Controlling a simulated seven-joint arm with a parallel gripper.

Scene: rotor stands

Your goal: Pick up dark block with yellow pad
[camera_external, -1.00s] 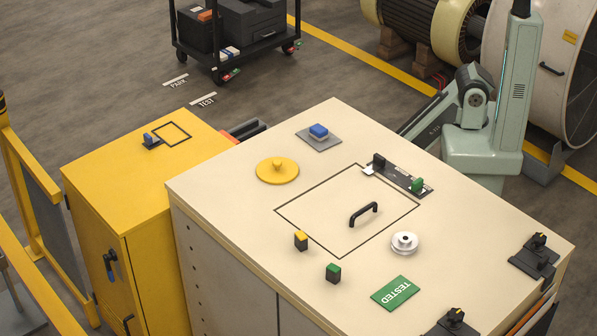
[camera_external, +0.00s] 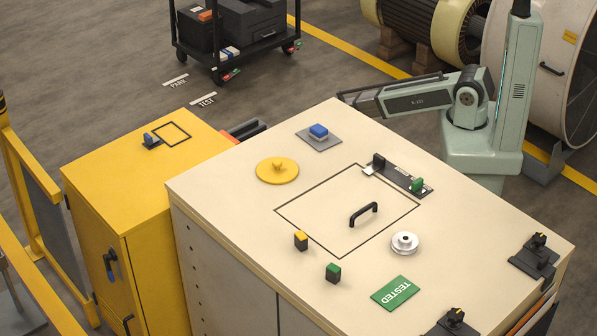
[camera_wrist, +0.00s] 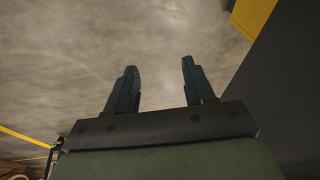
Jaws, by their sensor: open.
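The dark block with the yellow pad (camera_external: 301,240) stands upright on the cream cabinet top (camera_external: 240,200), just outside the lower left edge of the outlined square. A similar dark block with a green pad (camera_external: 333,272) stands to its lower right. My gripper shows in the wrist view (camera_wrist: 155,85) with its two fingers apart and nothing between them. In the external view my arm reaches left behind the cabinet's far edge, and the gripper itself cannot be made out there. The yellow-pad block is not in the wrist view.
A black handle (camera_external: 363,214) stands inside the outlined square. A yellow disc with a knob (camera_external: 277,171), a blue block on a grey plate (camera_external: 318,132), a black strip with a green block (camera_external: 402,180), a white pulley (camera_external: 404,243) and a green TESTED plate (camera_external: 396,293) surround it.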

